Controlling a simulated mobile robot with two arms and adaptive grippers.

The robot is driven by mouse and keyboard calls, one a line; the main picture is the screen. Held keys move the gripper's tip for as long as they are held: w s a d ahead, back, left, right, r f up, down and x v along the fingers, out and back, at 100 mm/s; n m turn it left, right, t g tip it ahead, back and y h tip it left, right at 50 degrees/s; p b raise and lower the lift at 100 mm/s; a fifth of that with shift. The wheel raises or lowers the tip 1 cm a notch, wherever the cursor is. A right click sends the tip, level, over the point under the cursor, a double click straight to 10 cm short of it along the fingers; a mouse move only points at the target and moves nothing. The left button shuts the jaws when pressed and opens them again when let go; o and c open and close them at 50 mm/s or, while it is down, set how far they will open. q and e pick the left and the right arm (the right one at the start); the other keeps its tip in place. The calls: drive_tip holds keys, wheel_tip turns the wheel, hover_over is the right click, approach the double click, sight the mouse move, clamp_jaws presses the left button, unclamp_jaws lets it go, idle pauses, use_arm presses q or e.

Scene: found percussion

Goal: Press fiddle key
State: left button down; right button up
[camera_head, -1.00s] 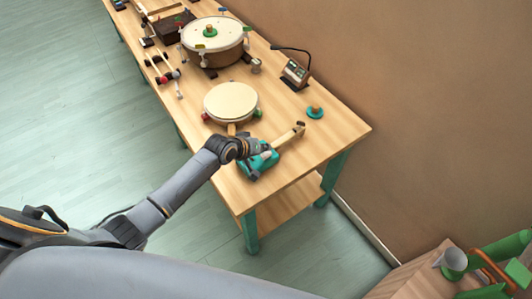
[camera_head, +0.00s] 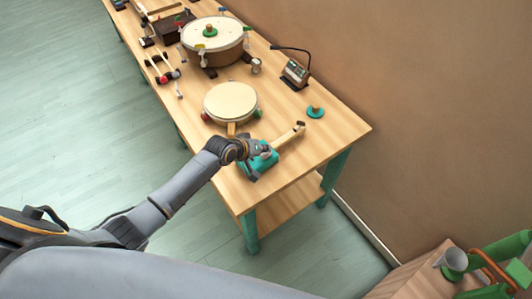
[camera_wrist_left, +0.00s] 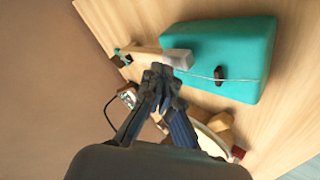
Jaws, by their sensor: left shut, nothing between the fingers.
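The fiddle lies at the near end of the long wooden table, with a teal box body (camera_head: 258,167) and a pale wooden neck (camera_head: 290,136). In the left wrist view the teal body (camera_wrist_left: 240,50) carries a thin string over a small dark bridge (camera_wrist_left: 220,73). A pale, greyish block, which looks like the fiddle key (camera_wrist_left: 177,58), sits where the neck meets the body. My left gripper (camera_head: 262,150) is shut and empty over the fiddle. In the wrist view its fingertips (camera_wrist_left: 161,72) are right beside the pale block; I cannot tell whether they touch it.
A round cream drum (camera_head: 230,101) with a wooden handle lies just beyond the fiddle. A larger drum (camera_head: 212,35), a small device (camera_head: 295,74) with a bent lamp-like arm and a teal knob (camera_head: 315,111) stand farther along. A wall runs along the table's right side.

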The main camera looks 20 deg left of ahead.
sight(264, 155)
use_arm(q)
drive_tip(key=shift+f+b, duration=0.35)
drive_tip(key=shift+f, duration=0.3)
idle(0.7)
idle(0.3)
drive_tip(key=shift+r+p, duration=1)
drive_tip(key=shift+p, duration=0.1)
wheel_tip(264, 155, up, 5)
drive_tip(key=p, duration=0.5)
drive_tip(key=shift+r, duration=0.1)
idle(2.3)
